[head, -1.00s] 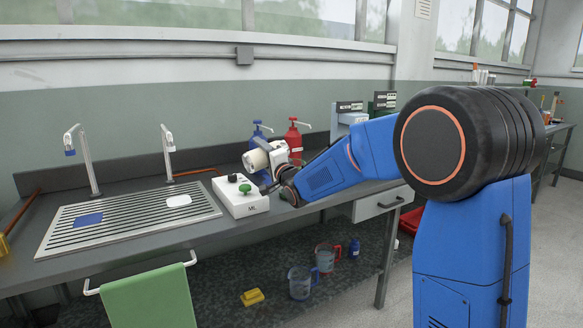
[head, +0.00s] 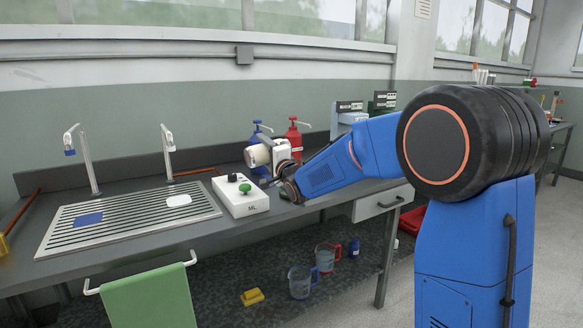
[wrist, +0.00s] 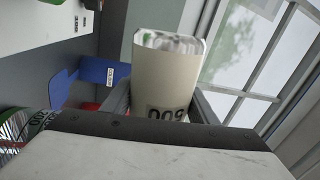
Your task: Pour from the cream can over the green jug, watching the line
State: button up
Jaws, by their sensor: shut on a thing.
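My gripper (head: 281,155) is shut on the cream can (head: 258,156), above the bench just behind the white ML box. The can is tipped well over, its end towards the left in the head view. In the wrist view the cream can (wrist: 165,80) stands between the fingers, with dark numerals on its side and a pale, mottled end. A clear vessel with green marks and dark numerals (wrist: 15,132), apparently the green jug, is cut off at the lower left. In the head view the jug is mostly hidden behind the box and gripper. I cannot see its liquid level or any stream.
Blue (head: 260,135) and red (head: 292,138) pump bottles stand behind. The slatted drainer (head: 130,222) lies left. Blue-handled (head: 300,282) and red-handled (head: 326,258) jugs stand on the lower shelf.

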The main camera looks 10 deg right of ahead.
jog(key=shift+w+d+r+m+t+h, duration=0.1)
jog(key=shift+d+r+m+h, duration=0.15)
jog(key=shift+r+m, duration=0.45)
jog(key=shift+w+d+r+m+t+h, duration=0.1)
jog(key=shift+d+r+m+h, duration=0.15)
jog(key=shift+m, duration=0.8)
jog(key=shift+d+r+m+t+h, duration=0.1)
jog(key=shift+d+r+m+h, duration=0.15)
jog(key=shift+r+m, duration=0.45)
dwell(2.5)
